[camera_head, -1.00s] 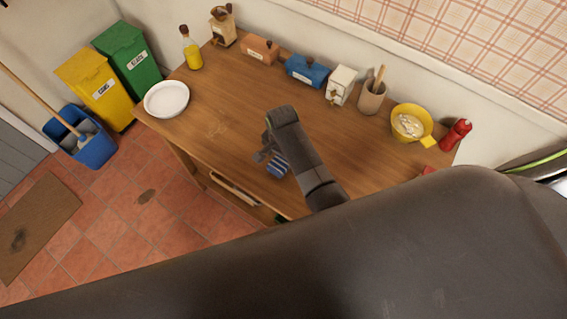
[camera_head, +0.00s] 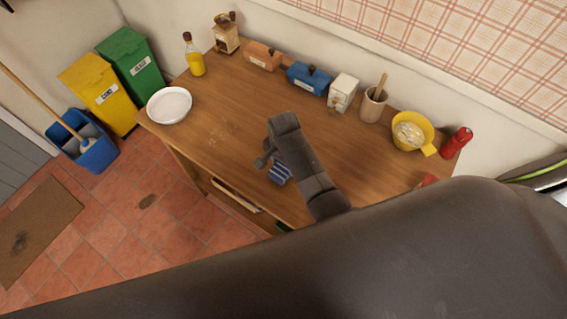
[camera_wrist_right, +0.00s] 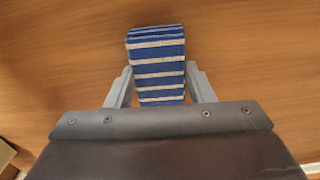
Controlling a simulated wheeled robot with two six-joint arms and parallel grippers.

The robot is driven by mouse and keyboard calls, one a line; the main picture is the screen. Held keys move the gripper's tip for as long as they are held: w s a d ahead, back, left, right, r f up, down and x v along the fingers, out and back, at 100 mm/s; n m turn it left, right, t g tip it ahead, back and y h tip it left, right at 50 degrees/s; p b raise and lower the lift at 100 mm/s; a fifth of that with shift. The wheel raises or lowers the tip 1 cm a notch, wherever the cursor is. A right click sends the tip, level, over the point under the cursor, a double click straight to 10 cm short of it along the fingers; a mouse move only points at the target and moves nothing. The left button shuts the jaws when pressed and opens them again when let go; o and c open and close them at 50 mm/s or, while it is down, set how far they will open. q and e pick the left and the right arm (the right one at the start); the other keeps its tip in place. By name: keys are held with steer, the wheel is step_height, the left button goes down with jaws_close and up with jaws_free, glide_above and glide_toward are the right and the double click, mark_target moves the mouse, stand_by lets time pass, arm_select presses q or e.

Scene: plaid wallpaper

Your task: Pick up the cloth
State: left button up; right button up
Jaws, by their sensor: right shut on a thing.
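The cloth (camera_wrist_right: 157,62) is blue with pale stripes and looks folded into a narrow block. In the right wrist view it sits between the two fingers of my right gripper (camera_wrist_right: 160,88), which is shut on it. In the head view a small part of the cloth (camera_head: 280,173) shows beside my right gripper (camera_head: 266,162), over the wooden table (camera_head: 215,125). My arm hides part of it there. I cannot tell whether the cloth touches the tabletop. My left gripper is not in view.
A white plate (camera_head: 170,105) lies at the table's left end. An oil bottle (camera_head: 194,56), a blue box (camera_head: 308,78), a white box (camera_head: 342,92), a utensil pot (camera_head: 372,106), a yellow bowl (camera_head: 412,131) and a red bottle (camera_head: 457,143) line the back. The table's middle is clear.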

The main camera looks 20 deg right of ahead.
mark_target(284, 166)
step_height(284, 166, up, 7)
steer(key=p, duration=0.7)
steer(key=shift+r, duration=1.35)
steer(key=o, duration=0.3)
steer(key=shift+c, duration=1.1)
